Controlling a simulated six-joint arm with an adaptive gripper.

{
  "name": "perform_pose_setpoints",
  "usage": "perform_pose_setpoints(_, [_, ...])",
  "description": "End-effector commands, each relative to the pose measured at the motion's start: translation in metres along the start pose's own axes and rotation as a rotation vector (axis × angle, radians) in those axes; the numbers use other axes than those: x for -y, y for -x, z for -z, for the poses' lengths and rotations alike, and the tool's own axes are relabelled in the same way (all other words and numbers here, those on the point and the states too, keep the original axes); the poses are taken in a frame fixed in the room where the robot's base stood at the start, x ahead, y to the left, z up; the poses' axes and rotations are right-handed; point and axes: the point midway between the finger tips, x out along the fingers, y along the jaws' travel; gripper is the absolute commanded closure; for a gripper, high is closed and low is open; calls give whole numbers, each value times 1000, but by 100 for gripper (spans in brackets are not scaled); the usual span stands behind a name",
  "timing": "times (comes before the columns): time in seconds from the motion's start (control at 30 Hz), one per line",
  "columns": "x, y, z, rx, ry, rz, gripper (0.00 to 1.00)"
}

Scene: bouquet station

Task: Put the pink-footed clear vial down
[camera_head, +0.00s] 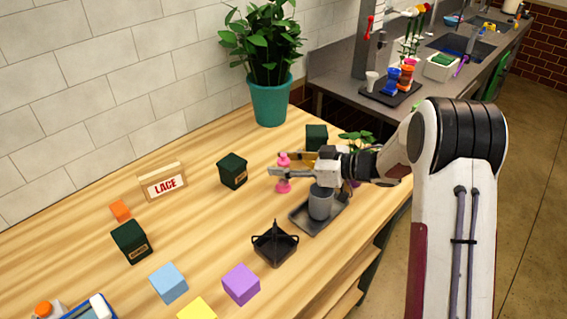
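The pink-footed clear vial (284,187) is upright at the tips of my gripper (281,168). Its pink foot shows below the fingers and a pink top part shows above them. The fingers hide its middle, and the clear part cannot be made out. My gripper comes in level from the right, with its fingers on either side of the vial, and seems shut on it. The foot is at or close above the wooden table (205,215); I cannot tell whether it touches.
A grey cup (321,204) on a dark tray (298,222) stands just below my gripper. A black holder (275,245), dark green boxes (232,170), a LAGE sign (163,182), coloured blocks (240,285) and a teal plant pot (271,100) stand around. Bare wood lies left of the vial.

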Motion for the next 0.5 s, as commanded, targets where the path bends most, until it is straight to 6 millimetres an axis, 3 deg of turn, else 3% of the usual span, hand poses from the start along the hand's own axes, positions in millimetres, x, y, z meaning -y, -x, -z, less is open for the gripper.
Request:
perform_pose_setpoints(0.27, [0,2,3,0,0,0,63])
perform_pose_setpoints(0.5, [-1,23,3,-1,0,-2,63])
